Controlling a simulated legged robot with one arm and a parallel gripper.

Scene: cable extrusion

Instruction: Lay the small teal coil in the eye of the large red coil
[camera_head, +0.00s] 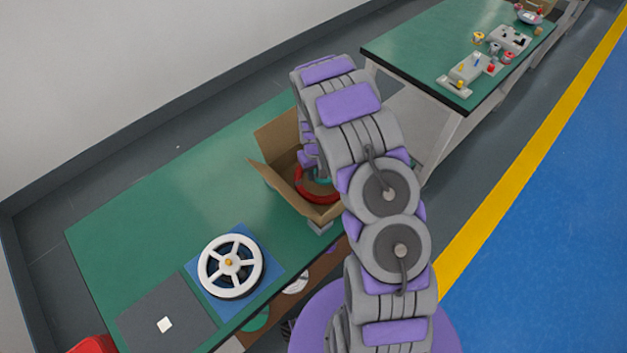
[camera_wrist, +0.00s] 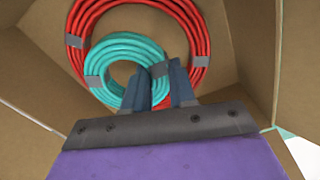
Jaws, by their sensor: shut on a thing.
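The large red coil (camera_wrist: 197,45) lies in the open cardboard box (camera_wrist: 235,70), bound with grey tape bands. The small teal coil (camera_wrist: 118,47) shows over the red coil's lower left part in the wrist view and covers part of it. Whether it touches the red coil I cannot tell. My gripper (camera_wrist: 161,75) is shut on the near right side of the teal coil's ring. In the head view the red coil (camera_head: 308,192) shows inside the box (camera_head: 275,182), with a bit of the teal coil (camera_head: 321,181) above it. My arm hides the rest.
The box flaps stand open around my gripper, and its walls are close on both sides. On the green table (camera_head: 150,220), a white spoked reel (camera_head: 231,264) sits on a blue mat, beside a dark grey mat (camera_head: 160,318). A second table (camera_head: 430,45) with parts stands behind.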

